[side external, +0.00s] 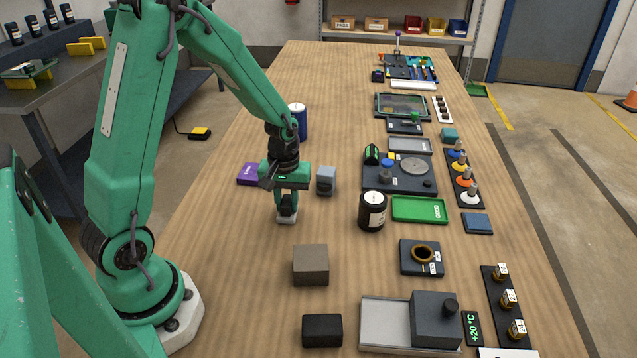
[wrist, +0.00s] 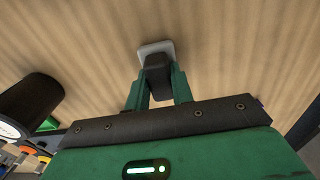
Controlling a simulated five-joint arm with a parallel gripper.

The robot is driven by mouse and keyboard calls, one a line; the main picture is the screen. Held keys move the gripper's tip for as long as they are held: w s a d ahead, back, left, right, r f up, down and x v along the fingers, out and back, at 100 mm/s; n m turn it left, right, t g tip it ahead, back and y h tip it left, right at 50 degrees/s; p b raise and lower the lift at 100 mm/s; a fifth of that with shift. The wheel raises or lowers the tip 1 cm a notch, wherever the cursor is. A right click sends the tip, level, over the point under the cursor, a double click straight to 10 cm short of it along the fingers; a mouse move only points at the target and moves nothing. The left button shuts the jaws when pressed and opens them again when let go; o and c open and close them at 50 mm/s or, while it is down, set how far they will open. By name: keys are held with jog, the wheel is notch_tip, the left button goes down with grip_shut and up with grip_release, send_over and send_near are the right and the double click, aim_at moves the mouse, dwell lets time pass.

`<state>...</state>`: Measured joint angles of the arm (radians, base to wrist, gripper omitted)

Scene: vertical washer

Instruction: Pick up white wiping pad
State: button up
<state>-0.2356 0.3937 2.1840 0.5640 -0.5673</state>
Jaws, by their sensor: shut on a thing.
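The white wiping pad (side external: 287,216) is a small pale block low on the wooden table, directly under my gripper (side external: 287,205). It also shows in the wrist view (wrist: 148,49) as a pale rounded square at the fingertips, partly covered by a dark block-like part between the fingers. My gripper (wrist: 157,75) points down and is shut on the pad. Whether the pad touches the table or is slightly lifted, I cannot tell.
A grey-blue block (side external: 326,181) and a purple box (side external: 250,174) stand close by. A black jar (side external: 372,211), a blue can (side external: 299,120) and a brown block (side external: 311,265) stand around. Table between the pad and the brown block is clear.

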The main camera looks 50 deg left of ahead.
aim_at(288, 202)
jog(key=shift+r, duration=0.1)
jog(key=shift+r, duration=0.75)
jog(key=r, duration=0.1)
jog(key=d+r, duration=0.1)
jog(key=r, duration=0.1)
jog(key=shift+s, duration=0.1)
jog(key=s+d+r, duration=0.3)
jog(key=d+r, duration=0.3)
jog(key=d, duration=0.4)
jog(key=shift+s+r, duration=0.15)
jog(key=shift+s, duration=0.05)
jog(key=shift+w, duration=0.1)
